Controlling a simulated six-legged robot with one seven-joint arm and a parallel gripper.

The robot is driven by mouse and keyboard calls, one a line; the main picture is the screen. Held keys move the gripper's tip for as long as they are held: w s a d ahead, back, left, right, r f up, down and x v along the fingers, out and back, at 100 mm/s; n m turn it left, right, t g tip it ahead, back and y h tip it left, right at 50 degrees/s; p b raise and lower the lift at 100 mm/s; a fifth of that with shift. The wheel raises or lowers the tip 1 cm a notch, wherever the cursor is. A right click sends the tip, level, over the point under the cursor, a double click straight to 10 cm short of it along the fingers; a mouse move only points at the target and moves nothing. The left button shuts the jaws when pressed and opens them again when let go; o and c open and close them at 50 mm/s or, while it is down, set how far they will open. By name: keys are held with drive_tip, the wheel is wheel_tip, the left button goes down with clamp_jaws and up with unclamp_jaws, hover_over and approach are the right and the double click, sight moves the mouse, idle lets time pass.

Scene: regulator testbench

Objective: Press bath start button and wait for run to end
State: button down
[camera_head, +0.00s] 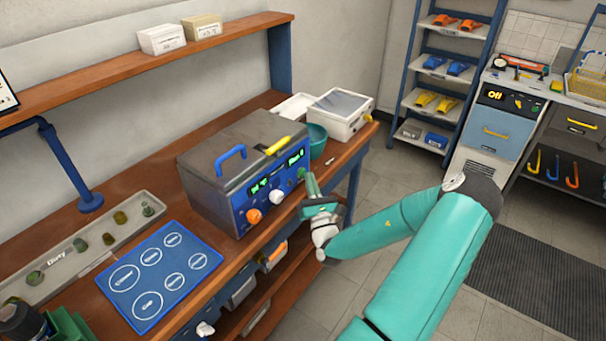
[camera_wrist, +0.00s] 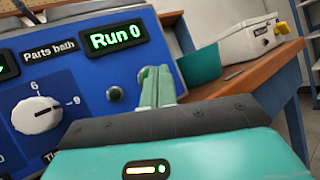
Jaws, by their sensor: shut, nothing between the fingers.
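The parts bath (camera_head: 240,168) is a grey box with a blue front panel, standing on the wooden bench. Its panel carries an orange knob (camera_head: 254,216), a white knob (camera_head: 277,197) and green displays. In the wrist view the right display (camera_wrist: 115,38) reads "Run 0", and the white dial (camera_wrist: 37,115) sits below left. A small dark round button (camera_wrist: 115,94) is under the "Run 0" display. My gripper (camera_wrist: 157,72) is shut and empty, with its fingertips just right of that button in the picture. In the head view my gripper (camera_head: 311,178) is at the panel's right end. Contact cannot be told.
A teal bowl (camera_head: 317,140) and a white box (camera_head: 341,115) stand right of the bath. A blue mat with circles (camera_head: 160,268) and a tray marked "Dirty" (camera_head: 80,247) lie to the left. Open floor lies right of the bench.

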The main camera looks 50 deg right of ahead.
drive_tip(key=shift+w, duration=0.5)
idle(0.4)
drive_tip(key=shift+s, duration=0.9)
drive_tip(key=s, duration=0.5)
drive_tip(key=shift+d, duration=0.3)
idle(0.9)
